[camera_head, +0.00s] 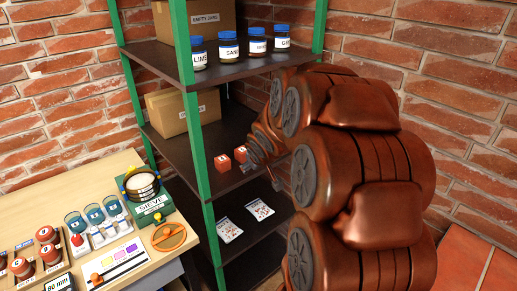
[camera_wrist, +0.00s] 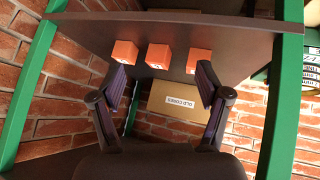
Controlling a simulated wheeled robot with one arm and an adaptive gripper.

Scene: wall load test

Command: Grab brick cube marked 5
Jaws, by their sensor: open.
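Two orange-red brick cubes show in the head view on the middle shelf, a nearer one (camera_head: 223,163) and one (camera_head: 240,154) beside my gripper. The wrist view shows three such cubes in a row, a left one (camera_wrist: 124,51), a middle one (camera_wrist: 158,56) and a right one (camera_wrist: 197,60). Small pale marks show on some faces, but I cannot read which cube is 5. My gripper (camera_head: 262,168) is by the shelf at the right of the cubes. In the wrist view its fingers (camera_wrist: 162,85) are spread apart, with nothing between them; the cubes lie beyond the tips.
The green-framed shelf (camera_head: 180,155) has posts on both sides and a board above with labelled jars (camera_head: 229,49). A cardboard box (camera_head: 183,111) sits on the middle shelf, and white packets (camera_head: 229,230) lie below. A wooden table (camera_head: 105,180) with a sieve stands left.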

